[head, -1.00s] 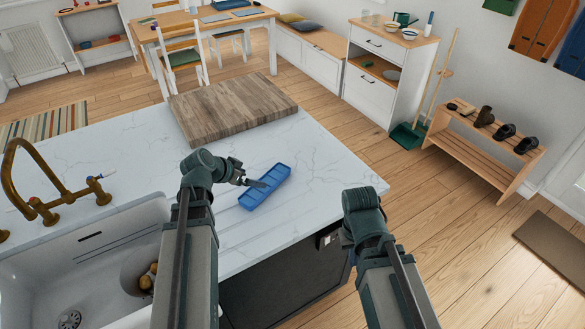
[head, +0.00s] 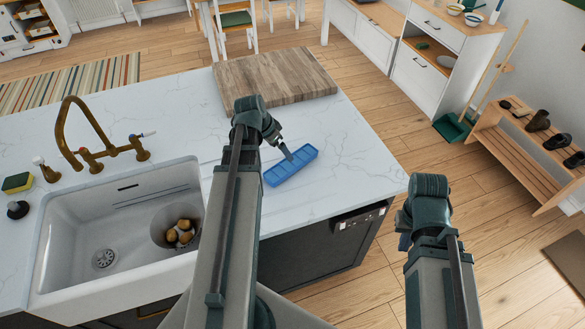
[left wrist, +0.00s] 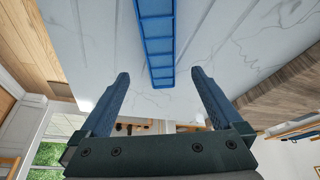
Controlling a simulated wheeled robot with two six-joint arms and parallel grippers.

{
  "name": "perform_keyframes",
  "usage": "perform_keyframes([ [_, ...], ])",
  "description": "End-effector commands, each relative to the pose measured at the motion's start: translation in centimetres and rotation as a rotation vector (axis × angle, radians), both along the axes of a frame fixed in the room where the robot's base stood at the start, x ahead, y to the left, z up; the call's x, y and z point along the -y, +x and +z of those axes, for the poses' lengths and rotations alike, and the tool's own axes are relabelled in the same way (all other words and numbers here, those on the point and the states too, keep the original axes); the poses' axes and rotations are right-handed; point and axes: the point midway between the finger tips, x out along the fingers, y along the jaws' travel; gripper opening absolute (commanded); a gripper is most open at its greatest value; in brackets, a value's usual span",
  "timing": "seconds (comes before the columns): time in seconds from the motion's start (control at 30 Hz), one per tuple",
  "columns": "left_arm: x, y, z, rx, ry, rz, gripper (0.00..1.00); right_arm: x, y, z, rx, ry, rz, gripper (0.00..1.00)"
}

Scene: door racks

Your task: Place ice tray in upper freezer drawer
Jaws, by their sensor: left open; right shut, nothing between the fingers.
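The blue ice tray (head: 291,166) lies on the white marble counter, near its front edge. It also shows in the left wrist view (left wrist: 156,40), lined up with the gap between the fingers. My left gripper (head: 287,153) is at the tray's upper side in the head view, mostly hidden behind its wrist. In the left wrist view my left gripper (left wrist: 160,76) is open with nothing between its fingers. My right gripper (head: 404,241) is beyond the counter's right edge, shut and empty, largely hidden by its own arm. No freezer drawer can be made out.
A wooden board (head: 275,80) lies at the counter's back. A sink (head: 75,235) with a brass tap (head: 75,125) and a bowl of potato-like things (head: 180,234) is at left. A dark appliance front (head: 330,245) is under the counter. Open floor lies to the right.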

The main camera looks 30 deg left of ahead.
Motion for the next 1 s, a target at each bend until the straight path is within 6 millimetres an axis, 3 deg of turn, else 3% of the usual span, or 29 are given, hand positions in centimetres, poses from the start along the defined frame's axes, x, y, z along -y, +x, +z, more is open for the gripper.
perform_keyframes([
  [0.03,0.0,0.4,-1.5,0.000,0.000,-0.001,1.00,0.0,0.0,-1.5,0.000,0.000,0.001,0.00],
  [0.3,0.6,1.9,-5.1,0.000,0.001,-0.002,1.00,0.0,0.0,-5.1,0.000,0.000,-0.001,0.00],
  [0.67,0.7,2.3,-5.7,0.000,0.000,-0.001,1.00,0.0,0.0,-5.8,0.000,0.000,-0.001,0.00],
  [1.0,1.3,4.2,-9.4,0.000,-0.001,-0.001,1.00,0.0,0.0,-9.4,0.000,0.000,-0.002,0.00],
])
